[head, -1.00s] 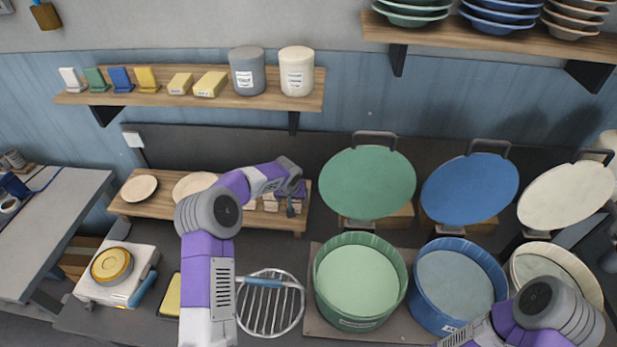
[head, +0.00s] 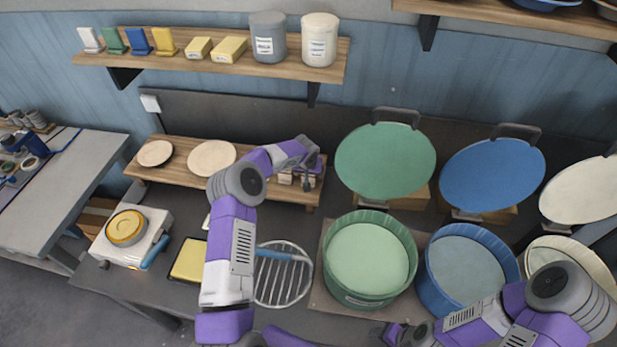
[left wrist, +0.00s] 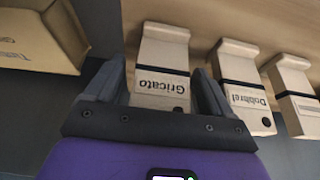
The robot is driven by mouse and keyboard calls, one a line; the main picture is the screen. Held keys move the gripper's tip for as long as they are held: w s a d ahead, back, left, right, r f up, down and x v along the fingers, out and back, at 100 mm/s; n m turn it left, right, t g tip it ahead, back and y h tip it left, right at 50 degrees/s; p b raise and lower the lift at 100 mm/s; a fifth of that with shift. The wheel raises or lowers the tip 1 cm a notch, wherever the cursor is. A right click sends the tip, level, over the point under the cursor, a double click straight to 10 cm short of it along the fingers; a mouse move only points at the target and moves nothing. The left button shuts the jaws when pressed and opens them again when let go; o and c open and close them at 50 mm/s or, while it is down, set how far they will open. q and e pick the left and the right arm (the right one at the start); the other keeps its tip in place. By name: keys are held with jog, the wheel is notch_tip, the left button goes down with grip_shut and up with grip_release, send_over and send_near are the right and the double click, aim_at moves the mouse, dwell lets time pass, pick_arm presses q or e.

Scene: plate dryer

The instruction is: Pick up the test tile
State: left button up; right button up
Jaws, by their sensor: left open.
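Several pale test tiles (head: 284,179) stand at the right end of the low wooden riser in the head view, partly hidden by my left gripper (head: 307,180). The gripper is open, with a finger on each side of that tile. A similar tile with another label (left wrist: 239,80) is just right of the fingers. My right gripper (head: 397,334) is low at the bottom edge, too dark and cut off to read.
A third tile (left wrist: 293,85) is farther right, and a tan box (left wrist: 40,40) is at left. Two discs sit on the wooden riser (head: 184,178). A round wire rack (head: 284,290), green bucket (head: 370,262) and blue bucket (head: 467,270) stand in front.

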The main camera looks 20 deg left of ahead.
pick_arm(q)
jog(key=shift+c, duration=0.2)
jog(key=c, duration=1.1)
